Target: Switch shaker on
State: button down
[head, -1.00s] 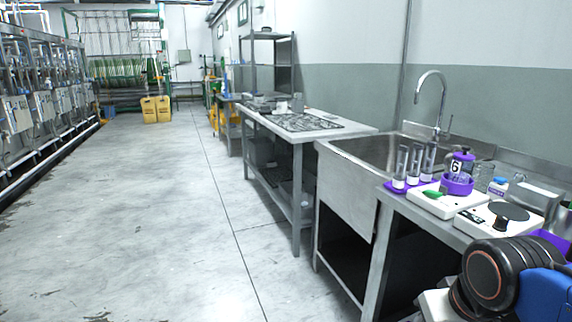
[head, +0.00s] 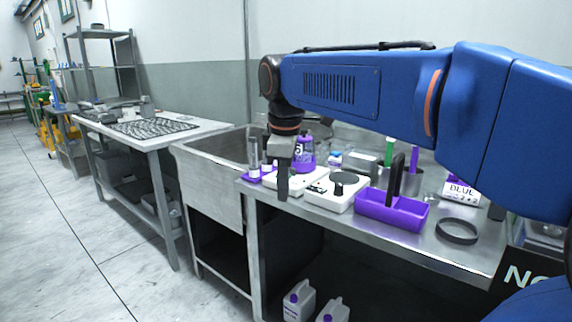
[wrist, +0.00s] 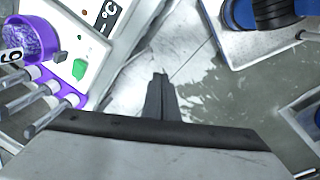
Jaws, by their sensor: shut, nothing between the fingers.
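The shaker is a low white unit (head: 284,184) on the steel bench, carrying a purple-based flask (head: 304,157). In the wrist view the white unit (wrist: 94,58) is at the upper left, with a green switch (wrist: 79,68) on its front and the flask (wrist: 30,38) on its far side. My gripper (head: 283,193) points down in front of the shaker and hides part of it in the head view. In the wrist view my shut, empty fingers (wrist: 160,92) are to the right of the switch, apart from it. I cannot tell the switch's position.
A purple rack with glass tubes (wrist: 68,84) stands beside the shaker. A white hotplate (head: 336,194), purple caddy (head: 392,212) and black ring (head: 457,231) lie to the right. The sink (head: 205,155) is left. Jugs (head: 298,301) stand below the bench. The left floor is clear.

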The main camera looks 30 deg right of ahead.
jog(key=w+d+r+n+g, duration=0.2)
jog(key=w+d+r+n, duration=0.2)
jog(key=w+r+n, duration=0.3)
jog(key=w+d+r+n+g, duration=0.2)
jog(key=w+d+r+n, duration=0.35)
jog(key=w, duration=0.45)
jog(key=shift+m, duration=0.25)
jog(key=x, duration=0.9)
jog(key=a+x, duration=0.1)
jog(key=x, duration=0.3)
jog(key=shift+s+d+f, duration=0.1)
jog(key=shift+s+f, duration=0.05)
jog(key=shift+s, duration=0.1)
